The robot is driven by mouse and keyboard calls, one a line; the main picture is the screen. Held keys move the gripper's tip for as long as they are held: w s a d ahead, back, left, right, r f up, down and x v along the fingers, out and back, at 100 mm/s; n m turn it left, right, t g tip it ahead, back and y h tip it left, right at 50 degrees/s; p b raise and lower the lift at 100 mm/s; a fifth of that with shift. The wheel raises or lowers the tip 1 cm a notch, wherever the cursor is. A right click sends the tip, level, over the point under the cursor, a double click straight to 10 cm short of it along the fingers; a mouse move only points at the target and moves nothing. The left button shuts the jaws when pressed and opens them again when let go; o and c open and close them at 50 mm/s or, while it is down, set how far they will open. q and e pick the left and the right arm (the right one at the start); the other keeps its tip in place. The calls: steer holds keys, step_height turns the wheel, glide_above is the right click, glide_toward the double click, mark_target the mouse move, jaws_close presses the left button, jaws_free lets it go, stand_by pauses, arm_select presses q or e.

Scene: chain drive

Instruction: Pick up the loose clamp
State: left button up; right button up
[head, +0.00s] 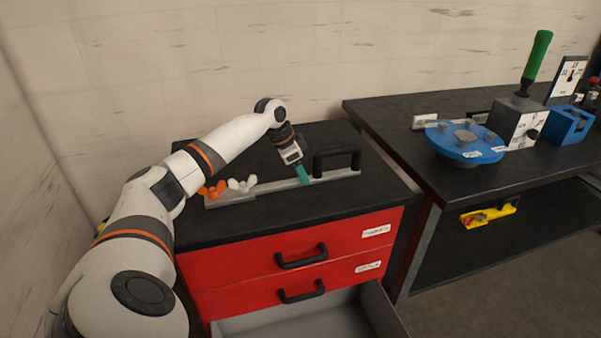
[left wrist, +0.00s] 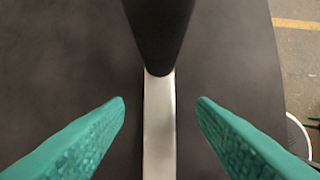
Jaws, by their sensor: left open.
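The loose clamp has a long pale metal bar (head: 268,190) lying on the black top of the red drawer cabinet. A black handle (head: 337,153) stands at its right end. An orange piece (head: 212,190) and a white winged piece (head: 242,185) are at its left end. My left gripper (head: 303,175) is low over the bar, just left of the handle. In the left wrist view its green fingers (left wrist: 160,102) are open, one on each side of the bar (left wrist: 158,130), with visible gaps. The handle (left wrist: 158,30) is at the top of that view. My right gripper is out of view.
The red cabinet (head: 230,268) has an open bottom drawer (head: 385,312) in front. A dark workbench (head: 400,130) at right holds a blue round fixture (head: 470,150), a green-handled tool (head: 537,60) and a blue block (head: 570,123). A yellow item (head: 488,216) is below. A wall stands behind.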

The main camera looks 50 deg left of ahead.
arm_select(q)
steer(key=shift+x, duration=0.9)
steer(key=shift+f+p, duration=0.1)
steer(key=shift+p, duration=0.2)
jaws_close()
